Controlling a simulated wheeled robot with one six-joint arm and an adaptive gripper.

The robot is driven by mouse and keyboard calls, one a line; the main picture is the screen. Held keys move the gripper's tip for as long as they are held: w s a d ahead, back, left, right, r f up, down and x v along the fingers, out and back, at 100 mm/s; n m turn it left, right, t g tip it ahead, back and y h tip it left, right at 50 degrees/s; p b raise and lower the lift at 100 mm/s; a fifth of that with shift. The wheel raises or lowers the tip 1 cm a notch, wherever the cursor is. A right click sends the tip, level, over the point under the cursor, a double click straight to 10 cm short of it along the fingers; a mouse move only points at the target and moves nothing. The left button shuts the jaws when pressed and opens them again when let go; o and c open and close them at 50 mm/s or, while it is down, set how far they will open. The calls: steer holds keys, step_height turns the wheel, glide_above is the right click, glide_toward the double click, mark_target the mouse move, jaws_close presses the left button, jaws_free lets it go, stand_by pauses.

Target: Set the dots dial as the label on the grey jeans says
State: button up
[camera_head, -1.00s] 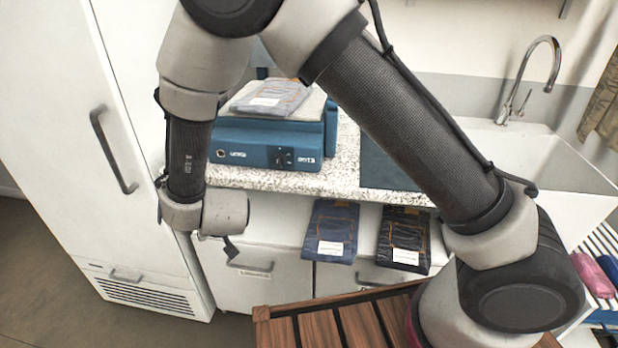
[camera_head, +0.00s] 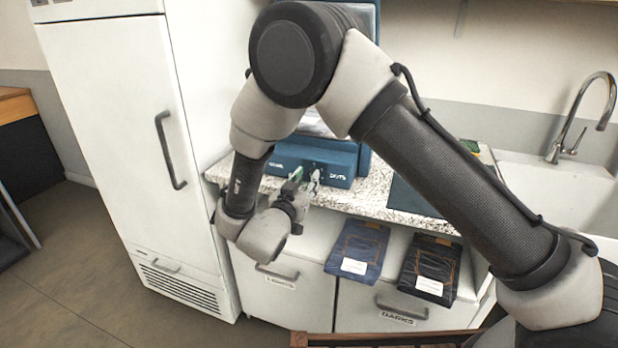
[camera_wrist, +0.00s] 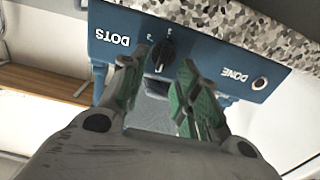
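The blue press (camera_head: 338,160) stands on the speckled counter. The black dots dial (camera_wrist: 166,50) is on its front panel, beside the DOTS lettering, and appears upside down in the wrist view. Small marks surround the dial, but its setting is not clear. A folded greyish garment (camera_head: 317,126), apparently the grey jeans, lies on the press, mostly hidden by my arm. Its label cannot be read.
A DONE button (camera_wrist: 260,83) is on the same panel. A white cabinet (camera_head: 120,130) stands left, a sink (camera_head: 545,190) right.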

steer(key=shift+x, duration=1.15)
steer(key=shift+c, duration=0.4)
jaws_close()
